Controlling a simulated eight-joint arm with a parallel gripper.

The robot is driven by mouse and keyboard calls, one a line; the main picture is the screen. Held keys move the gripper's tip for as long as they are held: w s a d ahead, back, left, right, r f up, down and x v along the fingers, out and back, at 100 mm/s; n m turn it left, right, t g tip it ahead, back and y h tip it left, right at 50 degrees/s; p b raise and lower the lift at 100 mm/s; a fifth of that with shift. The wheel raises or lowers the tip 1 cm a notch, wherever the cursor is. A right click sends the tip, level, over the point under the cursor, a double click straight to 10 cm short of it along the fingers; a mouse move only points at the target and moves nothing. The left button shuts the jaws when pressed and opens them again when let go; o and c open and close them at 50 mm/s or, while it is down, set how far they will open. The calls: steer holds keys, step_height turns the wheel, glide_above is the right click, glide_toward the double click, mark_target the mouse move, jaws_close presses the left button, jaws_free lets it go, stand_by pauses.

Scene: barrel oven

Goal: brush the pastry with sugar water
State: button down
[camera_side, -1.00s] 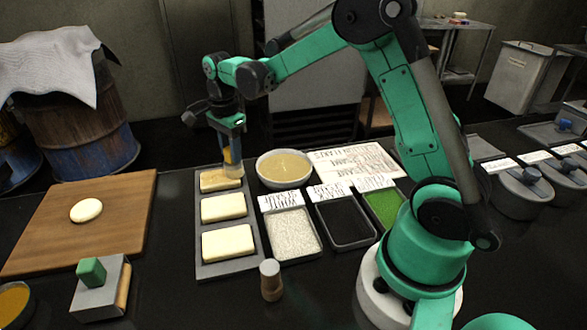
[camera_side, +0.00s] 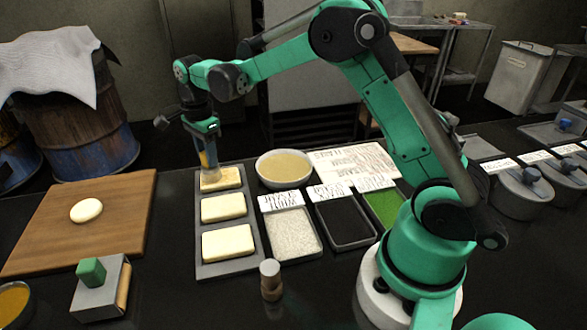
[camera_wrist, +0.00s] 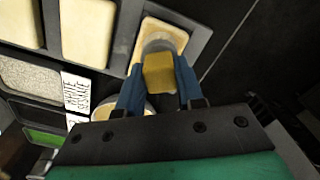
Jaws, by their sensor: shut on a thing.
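My gripper (camera_side: 206,146) is shut on a brush (camera_side: 209,160) with a yellow handle, which also shows between the fingers in the wrist view (camera_wrist: 158,73). The brush points down at the farthest pastry (camera_side: 228,180), near its left end, and appears to touch its top. This pastry also shows behind the brush in the wrist view (camera_wrist: 150,28) and looks browner than the others. The middle pastry (camera_side: 223,207) and near pastry (camera_side: 228,243) are pale. All three lie on a grey tray (camera_side: 257,228). A bowl of golden liquid (camera_side: 285,167) stands right of the far pastry.
Containers of white grains (camera_side: 290,234), a black filling (camera_side: 345,222) and a green filling (camera_side: 384,206) stand to the right. A wooden board (camera_side: 125,215) with a white dough round (camera_side: 86,210) lies left. A small shaker (camera_side: 270,280) stands in front.

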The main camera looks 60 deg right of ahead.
steer(key=shift+w+a, duration=0.55)
steer(key=shift+a, duration=0.05)
steer(key=shift+r, duration=0.2)
steer(key=shift+r, duration=2.9)
